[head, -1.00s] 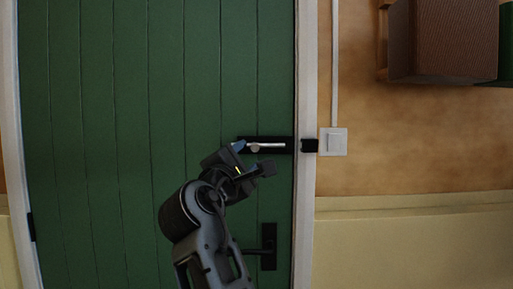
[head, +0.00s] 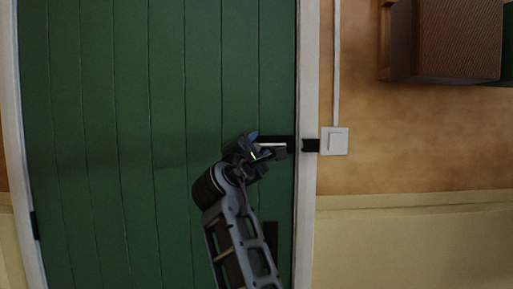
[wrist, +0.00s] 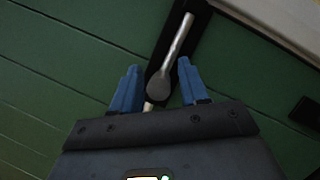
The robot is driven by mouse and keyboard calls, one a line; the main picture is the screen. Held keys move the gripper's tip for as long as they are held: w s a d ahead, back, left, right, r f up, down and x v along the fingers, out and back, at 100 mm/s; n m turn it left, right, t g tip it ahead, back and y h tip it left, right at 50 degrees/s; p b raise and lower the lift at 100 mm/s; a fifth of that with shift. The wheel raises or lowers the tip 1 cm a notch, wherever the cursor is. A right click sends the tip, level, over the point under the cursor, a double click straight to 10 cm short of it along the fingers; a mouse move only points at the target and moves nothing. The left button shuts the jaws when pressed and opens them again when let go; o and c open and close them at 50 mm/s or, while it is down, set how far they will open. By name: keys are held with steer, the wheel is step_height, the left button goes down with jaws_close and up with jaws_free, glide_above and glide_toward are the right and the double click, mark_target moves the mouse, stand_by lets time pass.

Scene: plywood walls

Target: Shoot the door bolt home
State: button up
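The door bolt is a silvery rod (wrist: 180,40) with a round knob (wrist: 161,88) on a black backplate (head: 276,139), fixed to the green door (head: 160,120). My gripper (head: 268,147) is in front of the bolt and hides much of it in the head view. In the wrist view my gripper (wrist: 156,86) is open, with one blue fingertip on each side of the knob; I cannot tell whether either touches it. The black keeper (head: 311,145) sits on the white door frame, to the right of the bolt. A gap shows between backplate and keeper.
A black door handle (head: 270,238) is below the bolt, partly behind my arm. A white switch (head: 334,141) is on the wall right of the keeper. A brown box-like thing (head: 445,40) hangs at the upper right. The door left of my arm is clear.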

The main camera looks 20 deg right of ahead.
jaws_close()
stand_by(0.3)
steer(key=shift+d, duration=0.1)
